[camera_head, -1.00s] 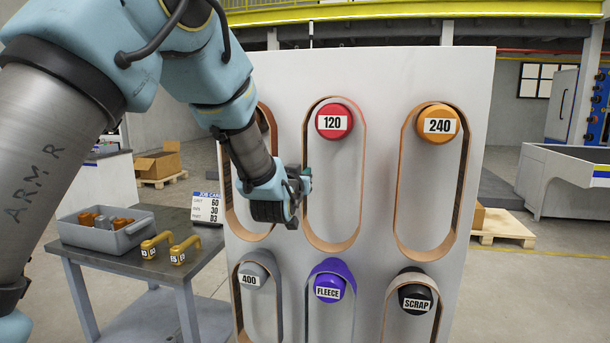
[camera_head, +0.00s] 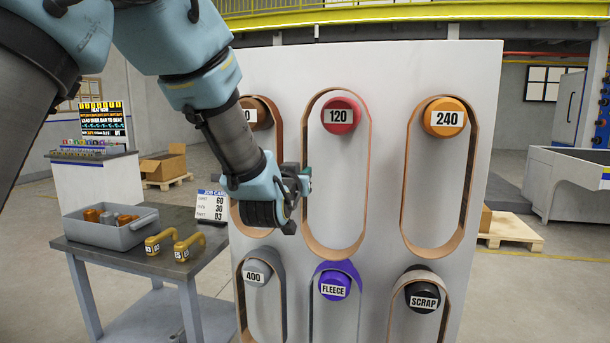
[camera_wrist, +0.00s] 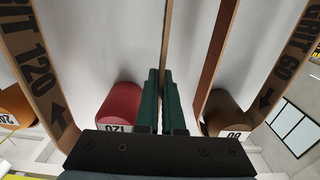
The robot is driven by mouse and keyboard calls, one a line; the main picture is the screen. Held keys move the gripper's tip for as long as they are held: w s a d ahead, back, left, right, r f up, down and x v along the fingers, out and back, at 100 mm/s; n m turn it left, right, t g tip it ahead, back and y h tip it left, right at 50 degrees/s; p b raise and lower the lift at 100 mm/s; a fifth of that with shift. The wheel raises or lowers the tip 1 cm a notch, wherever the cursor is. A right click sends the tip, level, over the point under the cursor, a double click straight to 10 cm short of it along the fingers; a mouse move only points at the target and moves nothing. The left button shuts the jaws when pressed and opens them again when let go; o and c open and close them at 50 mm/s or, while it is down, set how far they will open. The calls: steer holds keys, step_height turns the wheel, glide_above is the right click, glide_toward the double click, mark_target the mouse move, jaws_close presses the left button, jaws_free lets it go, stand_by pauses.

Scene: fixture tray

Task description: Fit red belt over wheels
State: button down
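The belt marked GRIT 120 (camera_head: 369,165) hangs as a long loop from the red peg (camera_head: 340,115) labelled 120 on the upright white board. Its outer edge looks orange-brown; in the wrist view its lettered face (camera_wrist: 36,72) is tan. My gripper (camera_head: 306,180) is at the left strand of this loop, below the red peg. In the wrist view the green fingers (camera_wrist: 162,85) stand close together on either side of that thin strand (camera_wrist: 165,35) and look shut on it. The loop still passes over the red peg (camera_wrist: 120,104). No wheels are recognisable.
The brown-peg belt (camera_wrist: 218,50) hangs close beside my fingers. The orange 240 peg (camera_head: 445,117) holds another belt; grey, purple and black pegs hold belts below. A table (camera_head: 150,260) at left carries a grey bin (camera_head: 110,232), yellow handles and a job card (camera_head: 212,205).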

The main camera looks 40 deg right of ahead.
steer(key=shift+b+v, duration=0.95)
steer(key=shift+v, duration=1.75)
steer(key=shift+a, duration=0.1)
steer(key=shift+b+v, duration=0.75)
steer(key=shift+v, duration=2.2)
